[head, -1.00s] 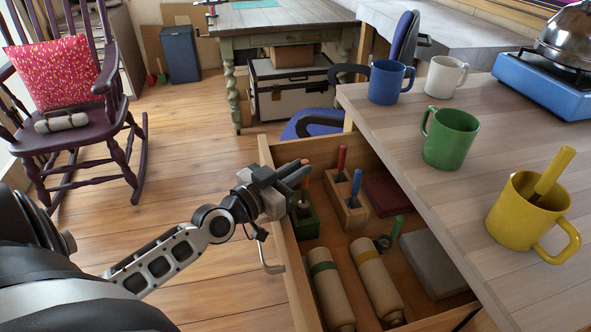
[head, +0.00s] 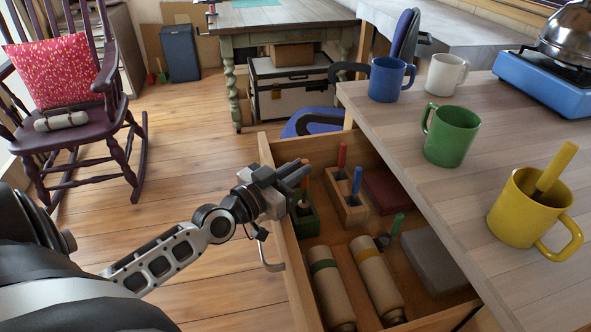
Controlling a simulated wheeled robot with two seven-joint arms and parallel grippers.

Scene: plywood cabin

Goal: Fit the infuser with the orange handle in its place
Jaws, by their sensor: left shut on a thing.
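The infuser with the orange handle (head: 305,186) is upright at the left side of the open drawer, mostly behind my left gripper (head: 298,172). The gripper's dark fingers are shut on it near the top of the handle. Its lower end is over or in a green block (head: 306,226) inside the drawer; I cannot tell how deep it sits. A wooden block (head: 349,214) beside it holds an infuser with a red handle (head: 342,155) and one with a blue handle (head: 356,181). My right gripper is out of view.
The open drawer (head: 296,284) also holds two rolls (head: 376,280), a green-handled tool (head: 397,225), a dark red box (head: 385,191) and a grey box (head: 433,262). The tabletop (head: 480,215) overhangs its right side, carrying several mugs, including a yellow mug (head: 520,213) with a yellow-handled tool.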

